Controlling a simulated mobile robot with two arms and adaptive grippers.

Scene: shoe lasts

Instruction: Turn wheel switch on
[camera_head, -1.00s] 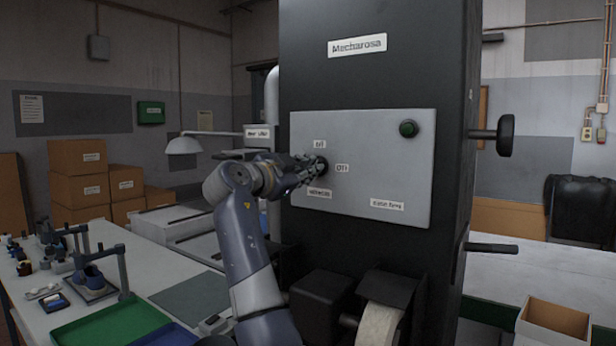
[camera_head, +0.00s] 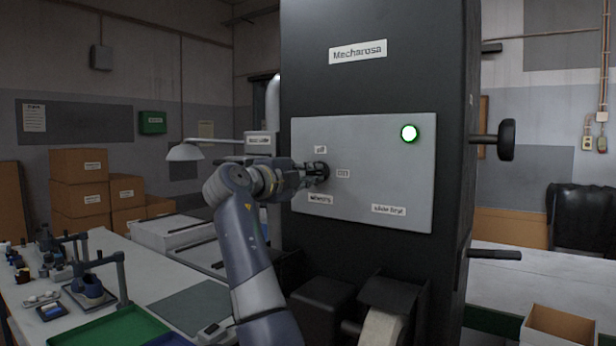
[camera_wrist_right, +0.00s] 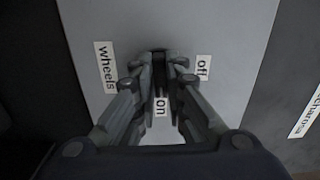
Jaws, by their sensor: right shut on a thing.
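The wheel switch (camera_head: 322,171) is a small dark knob on the light grey panel (camera_head: 360,205) of the black machine. My right gripper (camera_head: 315,172) is shut on it; in the right wrist view its two fingers (camera_wrist_right: 160,75) close around the dark switch (camera_wrist_right: 160,62) from both sides. The labels "wheels" (camera_wrist_right: 105,67), "off" (camera_wrist_right: 203,68) and "on" (camera_wrist_right: 160,106) surround the switch. My left gripper is not in view.
The black machine (camera_head: 380,85) stands in front. A white table (camera_head: 150,265) with a green tray (camera_head: 110,328) and small tools is at the left. An open cardboard box (camera_head: 560,330) stands at the lower right. Stacked boxes (camera_head: 80,180) are at the back left.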

